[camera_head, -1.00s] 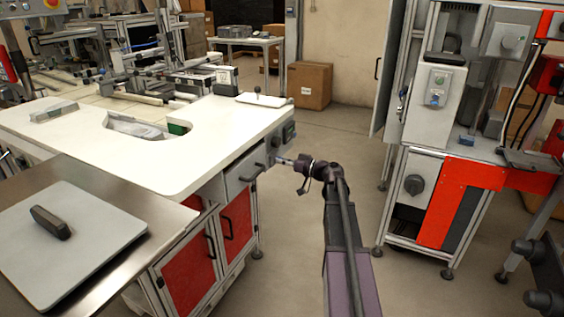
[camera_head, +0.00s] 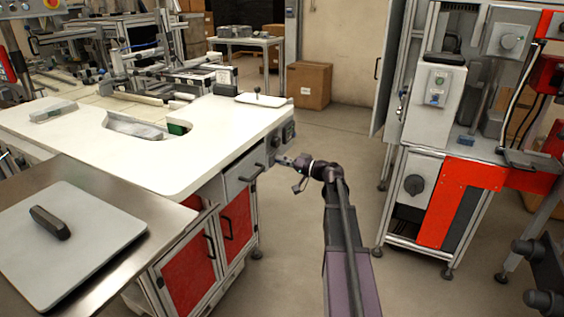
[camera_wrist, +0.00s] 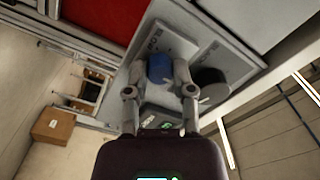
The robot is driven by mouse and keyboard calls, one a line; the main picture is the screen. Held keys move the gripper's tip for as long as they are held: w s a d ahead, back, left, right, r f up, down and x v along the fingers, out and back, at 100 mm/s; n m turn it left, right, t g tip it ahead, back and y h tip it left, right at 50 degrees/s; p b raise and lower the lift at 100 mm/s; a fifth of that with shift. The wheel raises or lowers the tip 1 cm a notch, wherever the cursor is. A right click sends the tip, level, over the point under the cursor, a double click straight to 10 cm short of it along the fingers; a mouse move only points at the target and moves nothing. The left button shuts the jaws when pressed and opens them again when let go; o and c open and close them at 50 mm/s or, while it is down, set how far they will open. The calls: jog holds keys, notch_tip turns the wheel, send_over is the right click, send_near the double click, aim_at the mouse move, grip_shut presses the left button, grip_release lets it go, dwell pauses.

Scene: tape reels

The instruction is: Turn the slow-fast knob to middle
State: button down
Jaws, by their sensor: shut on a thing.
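A grey control panel (camera_wrist: 172,42) on the side of the white-topped bench carries a blue knob (camera_wrist: 160,68) and a larger black knob (camera_wrist: 208,82). The panel also shows in the head view (camera_head: 289,131). In the wrist view my gripper (camera_wrist: 159,74) has one finger on each side of the blue knob and is shut on it. The black knob is just right of the right finger, outside the grip. In the head view my gripper (camera_head: 282,160) reaches the panel's lower part.
A grey machine with an orange-red panel (camera_head: 447,203) stands to the right. Open floor lies between them. A cardboard box (camera_head: 309,85) is at the back.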

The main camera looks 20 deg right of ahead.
dwell(0.3)
jog(key=shift+c, duration=2.3)
grip_release()
jog(key=shift+w, duration=0.1)
jog(key=shift+d, duration=0.1)
jog(key=v, duration=1.2)
jog(key=shift+a, duration=0.2)
